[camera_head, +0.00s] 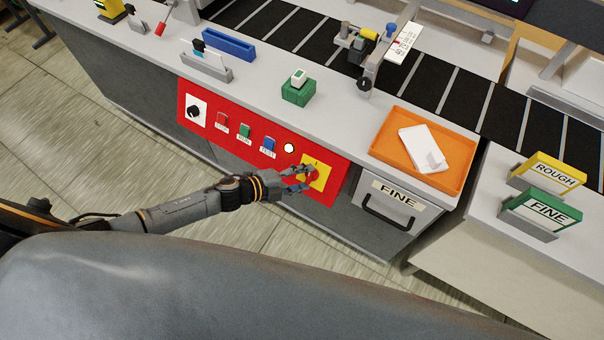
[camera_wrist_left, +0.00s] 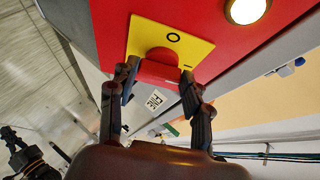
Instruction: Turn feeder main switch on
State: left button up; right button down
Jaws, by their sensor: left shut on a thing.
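The main switch is a red knob (camera_wrist_left: 162,62) on a yellow plate (camera_head: 321,179), set in the right part of the red panel (camera_head: 232,152). An "O" mark shows on the yellow plate in the wrist view (camera_wrist_left: 193,45). My left gripper (camera_head: 300,178) is at the knob, and its fingers (camera_wrist_left: 158,83) are shut on the knob from both sides. The fingers partly hide the knob, and I cannot tell which way it points. A dark jointed arm end, seemingly my right gripper (camera_wrist_left: 12,136), shows small at the wrist view's lower left; its jaw state is unclear.
Left of the switch are a lit lamp (camera_head: 288,147), several push buttons and a black knob (camera_head: 194,111). An orange tray (camera_head: 459,176) stands on the counter above a "FINE" drawer (camera_head: 388,202). A green block (camera_head: 298,91) stands above the panel.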

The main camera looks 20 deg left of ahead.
pick_arm(q)
jog(key=shift+m, duration=0.3)
dwell(0.4)
jog(key=o, duration=1.2)
jog(key=shift+c, duration=0.2)
jog(key=v, duration=1.2)
jog(key=shift+w, duration=0.1)
